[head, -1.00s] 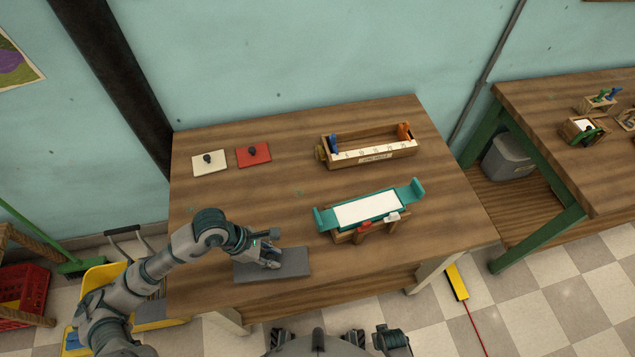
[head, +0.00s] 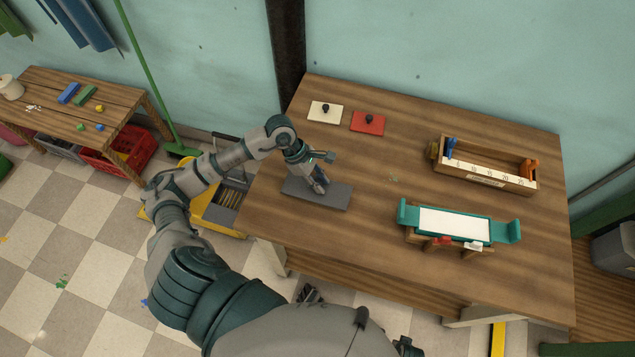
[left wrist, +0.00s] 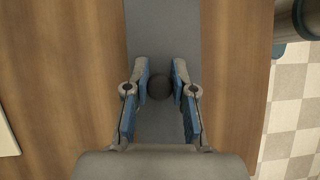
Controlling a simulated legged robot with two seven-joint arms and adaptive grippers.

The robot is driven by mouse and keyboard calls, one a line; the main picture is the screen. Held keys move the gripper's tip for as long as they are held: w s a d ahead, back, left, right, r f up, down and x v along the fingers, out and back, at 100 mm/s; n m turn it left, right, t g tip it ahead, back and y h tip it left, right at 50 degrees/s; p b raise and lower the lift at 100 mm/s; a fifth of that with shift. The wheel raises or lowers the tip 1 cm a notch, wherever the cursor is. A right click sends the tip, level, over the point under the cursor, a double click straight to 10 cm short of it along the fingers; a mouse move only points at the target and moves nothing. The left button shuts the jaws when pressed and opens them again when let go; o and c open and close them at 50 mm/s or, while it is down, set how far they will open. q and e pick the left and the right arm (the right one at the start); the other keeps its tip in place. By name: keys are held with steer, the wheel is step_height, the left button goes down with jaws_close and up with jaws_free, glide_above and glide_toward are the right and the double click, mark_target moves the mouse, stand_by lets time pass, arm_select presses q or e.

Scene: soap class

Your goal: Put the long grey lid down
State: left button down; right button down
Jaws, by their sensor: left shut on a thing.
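The long grey lid (head: 335,196) is a flat dark-grey slab at the near left part of the wooden table. It appears to lie flat on or just above the tabletop; I cannot tell a gap. My left gripper (head: 321,188) is over its middle, shut on the lid's round dark knob. The left wrist view shows the knob (left wrist: 158,87) between the two blue-padded fingers (left wrist: 159,93), with the lid (left wrist: 160,30) running lengthwise beneath. My right gripper does not show clearly.
On the table (head: 380,180) are a white lid (head: 334,114) and a red lid (head: 362,127) behind. A wooden box (head: 510,182) with a numbered strip and a teal tray (head: 410,218) with a white block stand at right. The table's left edge is close to the grey lid.

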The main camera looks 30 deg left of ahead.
arm_select(q)
steer(key=shift+w+a, duration=0.35)
steer(key=shift+a, duration=0.05)
step_height(320, 180, down, 4)
steer(key=shift+a+r, duration=0.15)
steer(key=c, duration=1)
jaws_free()
steer(key=shift+o, duration=0.2)
steer(key=v, duration=1.1)
steer(key=shift+a+r, duration=0.2)
steer(key=shift+r, duration=0.35)
